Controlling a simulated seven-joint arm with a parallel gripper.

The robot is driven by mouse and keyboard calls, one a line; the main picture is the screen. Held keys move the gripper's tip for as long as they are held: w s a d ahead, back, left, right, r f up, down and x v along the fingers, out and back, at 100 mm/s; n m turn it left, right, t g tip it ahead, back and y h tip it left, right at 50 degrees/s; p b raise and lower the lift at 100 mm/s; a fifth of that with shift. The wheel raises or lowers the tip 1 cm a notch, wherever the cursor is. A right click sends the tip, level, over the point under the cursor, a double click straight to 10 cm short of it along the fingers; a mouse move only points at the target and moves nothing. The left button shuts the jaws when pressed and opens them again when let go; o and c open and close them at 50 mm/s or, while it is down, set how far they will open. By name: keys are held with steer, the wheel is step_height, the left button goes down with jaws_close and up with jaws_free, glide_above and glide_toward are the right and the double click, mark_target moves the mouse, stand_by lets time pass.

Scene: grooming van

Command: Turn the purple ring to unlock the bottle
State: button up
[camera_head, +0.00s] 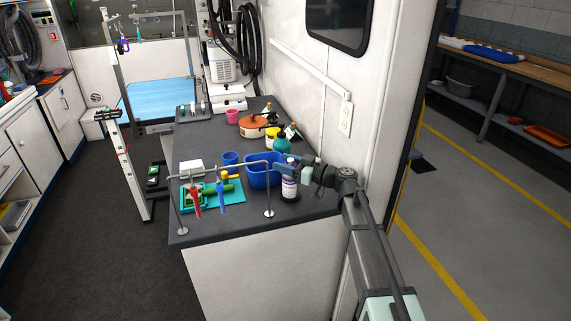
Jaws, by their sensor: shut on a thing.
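The bottle (289,188) stands upright near the front right of the dark counter. It has a pale label and a dark lower part. The purple ring (290,176) shows only as a thin purple band near the bottle's top, partly hidden by my fingers. My gripper (290,166) reaches in from the right at the height of the bottle's top and is shut around it at the ring. The exact finger contact is too small to make out.
A blue tub (258,177) stands close to the bottle's left. A metal rail (222,169) with hanging tools crosses in front, above a teal mat (233,196). A teal bottle (283,144), a yellow jar (271,136) and an orange pot (252,127) stand behind. The van wall is to the right.

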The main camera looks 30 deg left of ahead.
steer(key=shift+w+n+g, duration=0.1)
steer(key=shift+n+g, duration=0.2)
steer(key=shift+g, duration=0.2)
steer(key=shift+s+n+g, duration=0.2)
steer(key=shift+n+g, duration=0.3)
steer(key=shift+g, duration=0.3)
steer(key=o, duration=1)
steer(key=shift+r, duration=0.1)
step_height(320, 180, up, 10)
steer(key=shift+f, duration=0.1)
steer(key=shift+s, duration=0.1)
